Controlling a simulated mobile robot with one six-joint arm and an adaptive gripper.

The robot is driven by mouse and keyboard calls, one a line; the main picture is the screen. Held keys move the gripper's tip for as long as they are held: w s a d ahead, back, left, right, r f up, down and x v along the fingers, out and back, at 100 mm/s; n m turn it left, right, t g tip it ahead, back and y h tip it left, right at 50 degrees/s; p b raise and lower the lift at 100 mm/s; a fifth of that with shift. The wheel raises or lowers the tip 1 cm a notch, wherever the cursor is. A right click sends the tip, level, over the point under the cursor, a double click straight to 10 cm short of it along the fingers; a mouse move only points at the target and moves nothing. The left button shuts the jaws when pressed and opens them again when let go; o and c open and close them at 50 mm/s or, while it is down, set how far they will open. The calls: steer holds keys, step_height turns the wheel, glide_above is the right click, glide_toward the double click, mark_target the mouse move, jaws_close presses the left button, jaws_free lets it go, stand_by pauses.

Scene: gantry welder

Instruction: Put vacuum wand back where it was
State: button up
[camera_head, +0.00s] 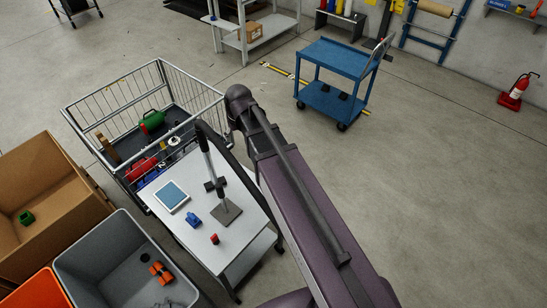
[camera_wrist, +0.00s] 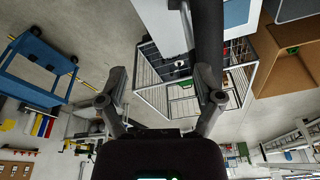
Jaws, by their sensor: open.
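The vacuum wand (camera_head: 203,143) shows in the head view as a grey and black tube, nearly upright at a stand with a dark square base plate (camera_head: 226,213) on a white table (camera_head: 242,238). A thick black curved piece runs beside it; I cannot tell whether it is its hose. In the wrist view a dark tube (camera_wrist: 208,35), apparently the wand, shows close to the right finger. My gripper (camera_wrist: 162,78) is open, with nothing between its fingers. In the head view its fingers cannot be made out. Whether the right finger touches the tube cannot be told.
A tablet (camera_head: 171,196), a blue part (camera_head: 194,220) and a red part (camera_head: 214,239) lie on the table. A wire cage (camera_head: 90,92) stands behind it, with cardboard (camera_head: 40,165) and grey (camera_head: 110,245) bins at left. A blue cart (camera_head: 340,58) stands back right; the right floor is free.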

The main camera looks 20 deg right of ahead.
steer(key=s+d+m+g, duration=0.1)
steer(key=s+d, duration=0.3)
steer(key=s, duration=0.3)
steer(key=s+d+m+g, duration=0.1)
steer(key=s+d, duration=0.4)
steer(key=s, duration=0.1)
steer(key=shift+s+d+f+m+h, duration=0.25)
steer(key=shift+s+m+h, duration=0.15)
step_height(320, 180, down, 13)
steer(key=b, duration=1.3)
